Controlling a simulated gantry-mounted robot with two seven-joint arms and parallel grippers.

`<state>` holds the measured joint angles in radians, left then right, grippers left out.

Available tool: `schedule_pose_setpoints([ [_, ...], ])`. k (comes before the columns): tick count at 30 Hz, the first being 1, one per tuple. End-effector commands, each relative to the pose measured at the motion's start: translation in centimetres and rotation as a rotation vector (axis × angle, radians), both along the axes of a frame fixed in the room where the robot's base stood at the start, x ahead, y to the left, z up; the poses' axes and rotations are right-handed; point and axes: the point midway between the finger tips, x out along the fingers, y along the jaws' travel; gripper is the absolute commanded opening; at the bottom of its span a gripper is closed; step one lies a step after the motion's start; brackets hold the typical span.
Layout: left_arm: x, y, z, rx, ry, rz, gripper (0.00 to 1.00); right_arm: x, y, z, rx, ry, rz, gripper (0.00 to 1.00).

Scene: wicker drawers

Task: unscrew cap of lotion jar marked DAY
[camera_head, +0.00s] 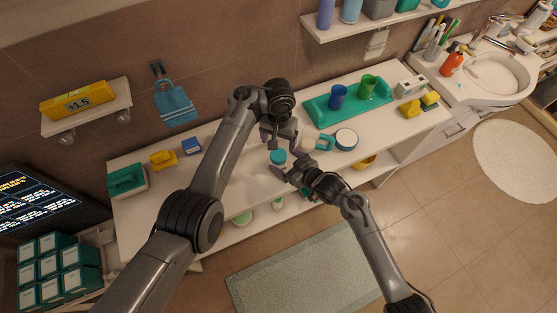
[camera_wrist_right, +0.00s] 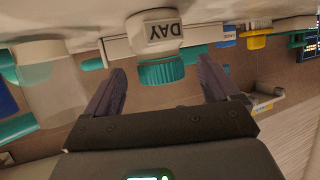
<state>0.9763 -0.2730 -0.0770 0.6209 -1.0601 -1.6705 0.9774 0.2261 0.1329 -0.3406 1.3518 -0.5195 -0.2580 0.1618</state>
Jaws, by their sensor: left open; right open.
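The lotion jar marked DAY (camera_wrist_right: 158,33) is white with a ribbed teal cap (camera_wrist_right: 161,72); it appears upside down in the right wrist view, with the cap on it. In the head view the teal cap (camera_head: 278,157) shows on the white counter between my two grippers; the jar body is mostly hidden. My right gripper (camera_head: 284,170) is open beside the jar, and in the wrist view its fingers (camera_wrist_right: 160,88) stand either side of the cap with gaps. My left gripper (camera_head: 272,142) is open and empty just behind the jar.
A clear jar (camera_wrist_right: 48,80) shows at left in the wrist view. Yellow and blue items sit at the counter's left.

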Motion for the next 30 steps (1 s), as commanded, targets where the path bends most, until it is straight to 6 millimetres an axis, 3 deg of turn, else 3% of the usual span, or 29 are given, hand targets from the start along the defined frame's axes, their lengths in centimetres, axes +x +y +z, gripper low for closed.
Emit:
schedule_pose_setpoints([
  [6,0.00,0.00,-0.01,0.000,0.000,0.000,0.83,1.03,1.00,-0.54,0.001,-0.001,0.000,0.89],
  [17,0.00,0.00,-0.01,0.000,0.000,0.000,0.83,1.18,1.16,-0.68,-0.001,-0.001,0.000,0.89],
  [30,0.00,0.01,-0.01,0.000,0.000,0.000,0.83,1.16,1.13,-0.70,-0.001,0.000,0.000,0.23],
])
